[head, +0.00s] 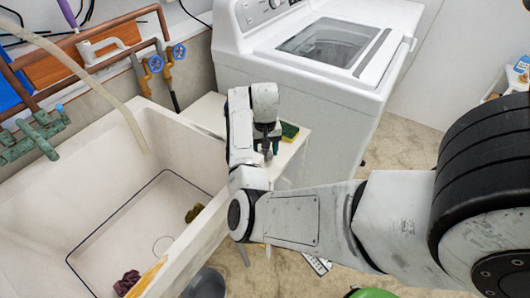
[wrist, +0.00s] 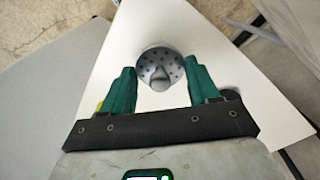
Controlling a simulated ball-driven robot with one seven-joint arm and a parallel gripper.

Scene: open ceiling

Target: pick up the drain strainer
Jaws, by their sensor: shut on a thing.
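The drain strainer (wrist: 157,62) is a round grey metal disc with small holes and a raised knob at its near side. It shows in the wrist view between the green fingers of my gripper (wrist: 162,88), over a white surface. My gripper is shut on the strainer. In the head view my gripper (head: 268,150) points down at a small white table (head: 207,112) beside the washing machine. My arm and the small picture hide the strainer there. I cannot tell if the strainer still touches the table.
A white washing machine (head: 310,95) stands behind. A large white sink (head: 150,215) with dark cloths (head: 127,282) is at the left. A grey bucket (head: 207,284) stands below.

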